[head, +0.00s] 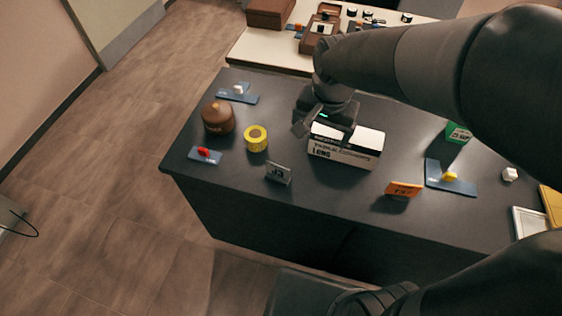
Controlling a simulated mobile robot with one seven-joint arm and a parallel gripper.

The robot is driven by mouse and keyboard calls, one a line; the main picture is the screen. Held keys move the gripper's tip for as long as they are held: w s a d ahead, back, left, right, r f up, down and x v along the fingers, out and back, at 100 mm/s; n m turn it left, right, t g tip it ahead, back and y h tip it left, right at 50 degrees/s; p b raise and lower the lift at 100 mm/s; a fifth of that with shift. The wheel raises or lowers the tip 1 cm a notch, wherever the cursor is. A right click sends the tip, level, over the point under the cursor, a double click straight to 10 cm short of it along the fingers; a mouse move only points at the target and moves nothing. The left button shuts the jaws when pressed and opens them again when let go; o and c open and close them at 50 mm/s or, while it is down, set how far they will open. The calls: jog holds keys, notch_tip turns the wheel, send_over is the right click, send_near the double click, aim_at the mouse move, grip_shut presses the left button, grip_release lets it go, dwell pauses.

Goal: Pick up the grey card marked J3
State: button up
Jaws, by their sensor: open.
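The grey card marked J3 (278,173) stands near the front edge of the dark table (230,175), left of the table's middle. My gripper (305,125) is above the far part of the table, behind and to the right of the card and apart from it. It hangs near the white box with black lettering (342,152), whose back part it partly hides. Whether it touches the box cannot be told. My gripper is open, and I see nothing held in it.
A yellow tape roll (256,138), a brown jar (218,117) and a red piece on a blue card (205,155) lie left of the grey card. An orange card (403,189) stands to the right. A white table (262,50) with boxes is behind.

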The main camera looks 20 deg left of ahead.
jog(key=g, duration=0.1)
send_over(278, 176)
jog(key=shift+h, duration=0.4)
notch_tip(278, 176, down, 7)
jog(key=shift+w+a+f, duration=0.1)
jog(key=shift+w, duration=0.05)
jog(key=shift+m, duration=0.3)
notch_tip(278, 176, down, 5)
jog(key=shift+a+r, duration=0.1)
jog(key=shift+r, duration=0.05)
jog(key=shift+f, duration=3.1)
jog(key=c, duration=1.1)
